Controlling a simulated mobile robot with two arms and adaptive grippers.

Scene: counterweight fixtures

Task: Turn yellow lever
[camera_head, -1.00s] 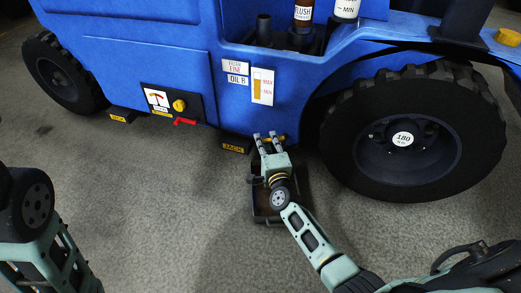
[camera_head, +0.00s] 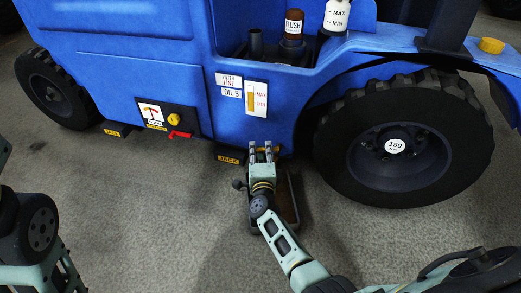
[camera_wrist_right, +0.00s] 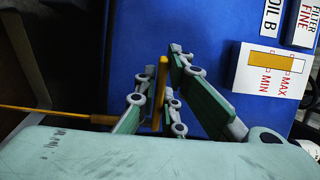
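The yellow lever (camera_wrist_right: 162,90) shows in the right wrist view as a narrow upright bar between the fingers of my right gripper (camera_wrist_right: 157,85). A gap shows between the bar and the right-hand finger; contact on the other side is unclear. In the head view, my right gripper (camera_head: 262,150) points at the low edge of the blue vehicle, its two fingers parallel and apart. A bit of the yellow lever (camera_head: 264,150) shows between them; the rest is hidden. My left gripper is out of view; only part of my left arm shows at the left edge.
The blue vehicle (camera_head: 150,65) fills the back. A large black wheel (camera_head: 345,180) stands right of the gripper. A dark tray (camera_head: 292,215) lies beneath it. A panel left has a yellow knob (camera_head: 173,120) and red handle (camera_head: 180,135). A yellow rod (camera_wrist_right: 50,111) crosses the wrist view's left.

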